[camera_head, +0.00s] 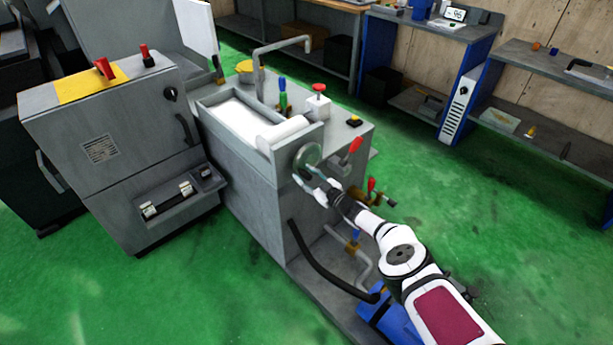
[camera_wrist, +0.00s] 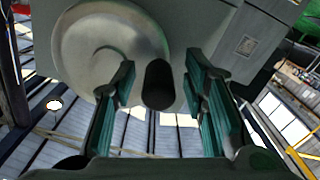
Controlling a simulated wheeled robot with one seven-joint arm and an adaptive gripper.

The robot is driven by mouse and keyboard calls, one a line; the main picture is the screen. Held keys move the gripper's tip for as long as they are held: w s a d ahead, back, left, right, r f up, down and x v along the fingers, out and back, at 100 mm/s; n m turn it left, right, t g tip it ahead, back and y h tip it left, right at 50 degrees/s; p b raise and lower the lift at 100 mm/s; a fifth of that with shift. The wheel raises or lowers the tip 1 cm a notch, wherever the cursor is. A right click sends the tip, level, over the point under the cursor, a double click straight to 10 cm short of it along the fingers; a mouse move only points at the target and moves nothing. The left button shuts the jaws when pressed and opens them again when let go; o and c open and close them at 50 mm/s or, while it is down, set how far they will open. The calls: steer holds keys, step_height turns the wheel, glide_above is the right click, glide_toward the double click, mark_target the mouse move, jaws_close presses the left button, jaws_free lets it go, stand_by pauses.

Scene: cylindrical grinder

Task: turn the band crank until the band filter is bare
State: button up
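The band crank is a round grey metal disc (camera_head: 306,157) on the end wall of the filter tank; it fills the upper left of the wrist view (camera_wrist: 100,45). Its dark cylindrical handle (camera_wrist: 158,88) points toward the wrist camera. My gripper (camera_head: 320,182) is at the lower edge of the disc. In the wrist view its two green-edged fingers (camera_wrist: 160,80) stand apart on either side of the handle, with visible gaps. The band filter (camera_head: 238,118) is a white sheet lying in the tank's tray, with a white roll (camera_head: 284,132) at the crank end.
A red-knobbed lever (camera_head: 355,145) and a red-handled valve (camera_head: 371,185) stand right of the crank, close to my arm. A black hose (camera_head: 318,268) hangs below. A grey cabinet (camera_head: 110,150) stands to the left. Open green floor lies to the right.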

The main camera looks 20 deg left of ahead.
steer(key=shift+d+f, duration=0.1)
steer(key=shift+d, duration=0.1)
stand_by(0.3)
steer(key=shift+a+r, duration=0.2)
steer(key=shift+r, duration=4.95)
